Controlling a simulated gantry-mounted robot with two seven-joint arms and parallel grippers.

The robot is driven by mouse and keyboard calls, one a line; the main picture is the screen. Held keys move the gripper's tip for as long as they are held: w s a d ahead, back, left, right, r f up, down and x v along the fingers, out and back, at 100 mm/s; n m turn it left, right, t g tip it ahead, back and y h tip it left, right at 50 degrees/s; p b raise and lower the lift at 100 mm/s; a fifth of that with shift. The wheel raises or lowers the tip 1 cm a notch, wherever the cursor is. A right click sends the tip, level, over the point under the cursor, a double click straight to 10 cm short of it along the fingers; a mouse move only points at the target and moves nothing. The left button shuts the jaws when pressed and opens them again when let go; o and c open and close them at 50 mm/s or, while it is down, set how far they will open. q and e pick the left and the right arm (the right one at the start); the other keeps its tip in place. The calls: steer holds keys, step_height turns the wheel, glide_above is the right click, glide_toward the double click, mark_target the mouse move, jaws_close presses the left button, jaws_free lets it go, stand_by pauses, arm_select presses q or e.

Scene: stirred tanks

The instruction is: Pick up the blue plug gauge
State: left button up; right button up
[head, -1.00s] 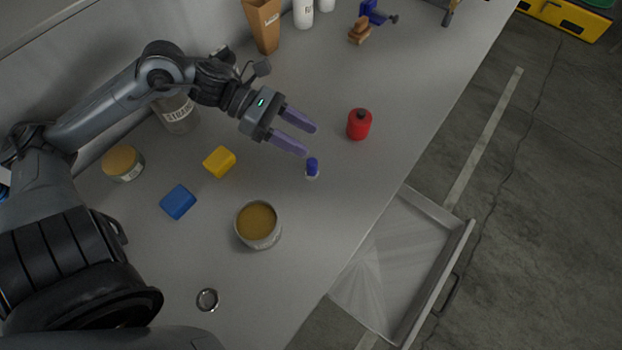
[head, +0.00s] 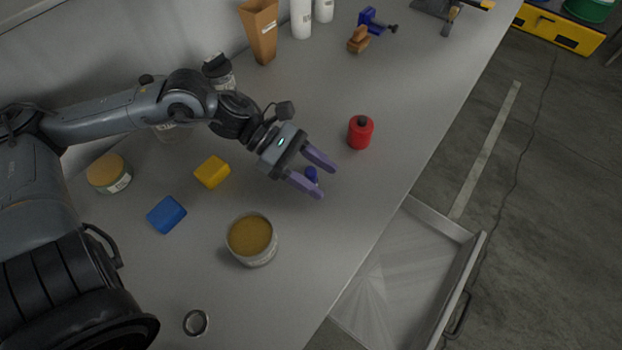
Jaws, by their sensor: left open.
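The blue plug gauge (head: 311,173) is small, with a dark blue top, and stands on the grey bench in the head view. My left gripper (head: 328,182) is open, with its two purple fingers around the gauge in the picture. The near finger hides the gauge's lower part. I cannot tell whether either finger touches it. My right gripper is not in view.
A red container (head: 360,132) stands just to the upper right of my left gripper. An open tin (head: 252,241), a yellow block (head: 212,172) and a blue block (head: 166,214) lie to the left. An open drawer (head: 410,268) juts out below the bench edge.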

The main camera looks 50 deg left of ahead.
arm_select(q)
steer(key=shift+d+f, duration=0.15)
steer(key=shift+d, duration=0.1)
steer(key=shift+c, duration=0.3)
jaws_close()
